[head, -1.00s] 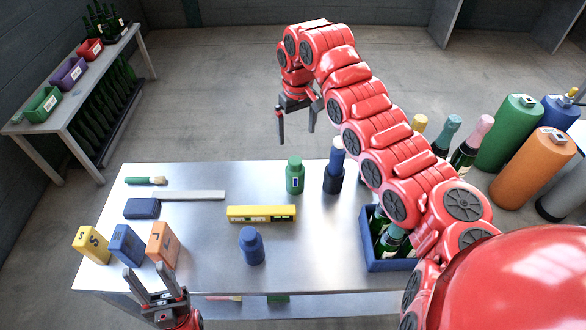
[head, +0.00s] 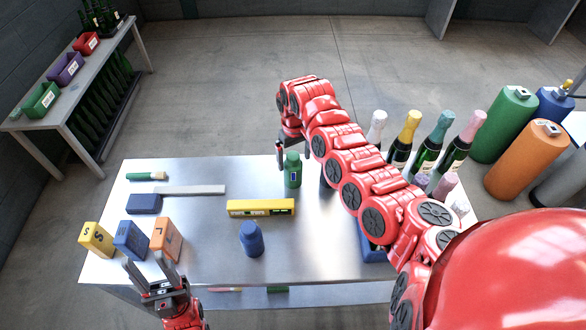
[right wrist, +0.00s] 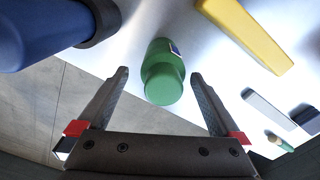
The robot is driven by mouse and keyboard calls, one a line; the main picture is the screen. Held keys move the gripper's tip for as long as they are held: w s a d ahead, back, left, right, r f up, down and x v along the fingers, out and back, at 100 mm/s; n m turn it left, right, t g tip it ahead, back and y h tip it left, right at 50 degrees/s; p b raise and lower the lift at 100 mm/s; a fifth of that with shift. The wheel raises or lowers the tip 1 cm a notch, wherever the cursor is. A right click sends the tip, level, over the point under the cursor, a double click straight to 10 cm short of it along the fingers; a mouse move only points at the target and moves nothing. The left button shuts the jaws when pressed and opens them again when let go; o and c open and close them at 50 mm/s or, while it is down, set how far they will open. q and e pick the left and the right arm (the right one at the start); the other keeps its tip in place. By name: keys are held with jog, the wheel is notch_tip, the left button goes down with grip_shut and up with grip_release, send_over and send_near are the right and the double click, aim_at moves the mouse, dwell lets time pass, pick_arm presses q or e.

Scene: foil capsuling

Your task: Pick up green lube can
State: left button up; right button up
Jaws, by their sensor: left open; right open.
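The green lube can (head: 292,172) stands upright near the far edge of the metal table, partly covered by my right gripper in the head view. In the right wrist view the green can (right wrist: 163,75) is ahead of the open fingers, a little beyond the gap between the tips. My right gripper (right wrist: 160,78) is open and empty. In the head view, my right gripper (head: 291,152) is at the can's top, coming from the far side. My left gripper (head: 151,270) is open and empty at the table's near left edge.
A blue tool (right wrist: 40,30) stands close beside the can, mostly behind my right arm in the head view. A yellow level (head: 260,208) and a blue can (head: 251,240) are nearer. Boxes (head: 131,240) stand at left; several bottles (head: 430,145) are at right.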

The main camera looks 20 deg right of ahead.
jog(key=f, duration=0.1)
jog(key=f+p, duration=0.1)
jog(key=f, duration=0.1)
jog(key=shift+s+a+f+p, duration=0.1)
jog(key=shift+a+f+p, duration=0.15)
jog(key=shift+p, duration=0.1)
jog(key=shift+f, duration=0.55)
grip_shut()
